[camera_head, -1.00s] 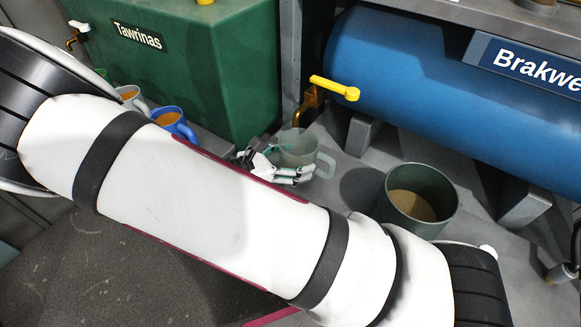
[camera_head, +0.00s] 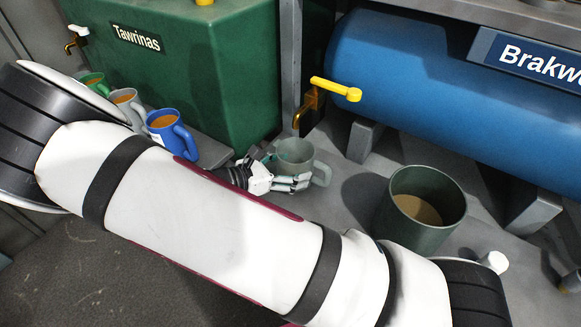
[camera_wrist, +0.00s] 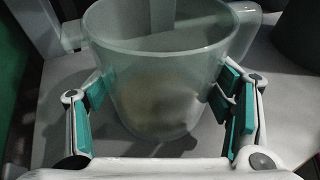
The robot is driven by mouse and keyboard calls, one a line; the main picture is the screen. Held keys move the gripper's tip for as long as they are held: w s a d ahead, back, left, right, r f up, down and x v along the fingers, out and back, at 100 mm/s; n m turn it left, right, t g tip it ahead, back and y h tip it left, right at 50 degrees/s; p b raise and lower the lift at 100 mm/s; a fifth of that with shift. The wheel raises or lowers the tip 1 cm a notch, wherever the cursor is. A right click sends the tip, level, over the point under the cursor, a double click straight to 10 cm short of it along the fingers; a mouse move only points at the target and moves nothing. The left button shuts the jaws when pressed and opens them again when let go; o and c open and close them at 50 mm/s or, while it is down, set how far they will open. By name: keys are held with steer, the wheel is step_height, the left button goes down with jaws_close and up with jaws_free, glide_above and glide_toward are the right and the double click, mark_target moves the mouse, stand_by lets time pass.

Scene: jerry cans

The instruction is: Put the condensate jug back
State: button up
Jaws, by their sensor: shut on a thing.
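The condensate jug appears to be the clear grey jug with a side handle, seen in the head view (camera_head: 294,152) beside the blue tank, near its tap. My gripper (camera_head: 284,181) is shut on this jug, reaching it from the left. In the wrist view the jug (camera_wrist: 155,80) stands upright between the teal pads of my gripper (camera_wrist: 165,103), its handle at upper right. A small murky patch shows low in it. I cannot tell whether its base touches the grey surface.
The blue tank (camera_head: 440,115) has a yellow-levered tap (camera_head: 335,89). A dark green bucket (camera_head: 420,208) with brownish liquid stands right of the jug. Blue (camera_head: 168,128), grey (camera_head: 125,100) and green (camera_head: 93,82) mugs stand by the green tank (camera_head: 225,75).

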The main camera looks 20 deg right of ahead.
steer(key=o, duration=1.6)
steer(key=shift+a+r, duration=0.25)
steer(key=shift+a, duration=0.1)
steer(key=p+v, duration=0.4)
steer(key=v, duration=0.7)
steer(key=shift+s+a, duration=0.15)
steer(key=shift+s, duration=0.05)
steer(key=shift+r, duration=0.1)
